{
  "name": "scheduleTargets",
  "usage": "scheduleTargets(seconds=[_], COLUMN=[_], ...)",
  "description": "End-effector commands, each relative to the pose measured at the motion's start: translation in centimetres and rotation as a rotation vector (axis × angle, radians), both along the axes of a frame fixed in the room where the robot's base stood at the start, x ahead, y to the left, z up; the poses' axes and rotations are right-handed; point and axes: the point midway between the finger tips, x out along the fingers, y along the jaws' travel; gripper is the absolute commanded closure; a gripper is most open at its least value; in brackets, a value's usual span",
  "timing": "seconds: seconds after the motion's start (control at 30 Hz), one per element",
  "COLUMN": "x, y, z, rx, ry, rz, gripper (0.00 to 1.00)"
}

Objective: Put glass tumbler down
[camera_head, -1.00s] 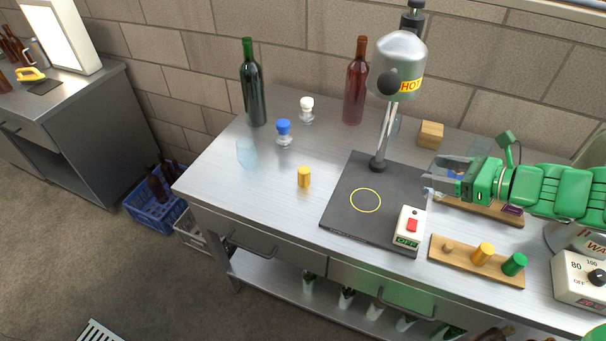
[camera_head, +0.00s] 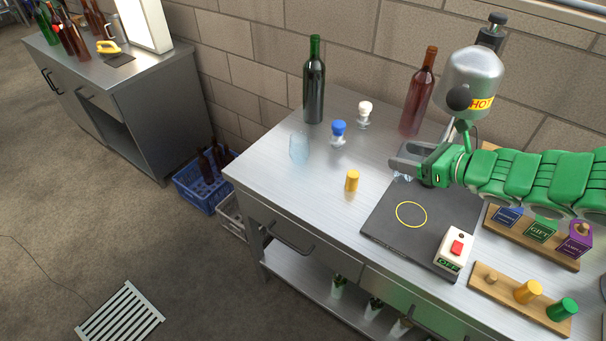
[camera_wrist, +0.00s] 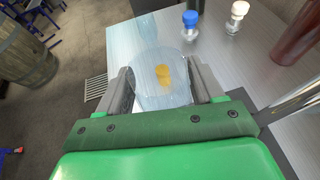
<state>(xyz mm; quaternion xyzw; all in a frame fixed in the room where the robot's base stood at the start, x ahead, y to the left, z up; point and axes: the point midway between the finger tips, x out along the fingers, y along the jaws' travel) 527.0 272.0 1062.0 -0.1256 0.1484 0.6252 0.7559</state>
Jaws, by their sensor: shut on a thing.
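My gripper (camera_head: 398,166) is above the dark hotplate (camera_head: 378,222), left of the lamp-like heater's post. In the wrist view its fingers (camera_wrist: 162,85) are closed on the sides of a clear glass tumbler (camera_wrist: 160,95). In the head view only a small glassy part of this tumbler (camera_head: 402,177) shows below the fingers. A second pale bluish glass (camera_head: 299,147) stands on the steel bench (camera_head: 270,170) near its left end. A yellow stopper (camera_head: 352,181) stands on the bench; yellow shows through the held tumbler in the wrist view.
A switch box (camera_head: 455,250) sits on the hotplate's front corner. Bench is clear around the yellow stopper.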

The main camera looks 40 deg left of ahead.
Motion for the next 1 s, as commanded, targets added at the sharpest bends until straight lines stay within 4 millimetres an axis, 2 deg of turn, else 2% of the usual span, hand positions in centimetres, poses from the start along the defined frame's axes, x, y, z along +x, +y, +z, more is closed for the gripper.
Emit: scheduleTargets(seconds=[0.27,0.57,1.0], x=[-1.6,-4.2,-9.8], y=[5.8,11.9,20.0], z=[-0.7,-1.6,-3.0], rx=[-0.001,0.002,-0.002], ry=[0.000,0.000,0.000], rz=[0.042,0.091,0.164], gripper=[0.71,0.71,0.71])
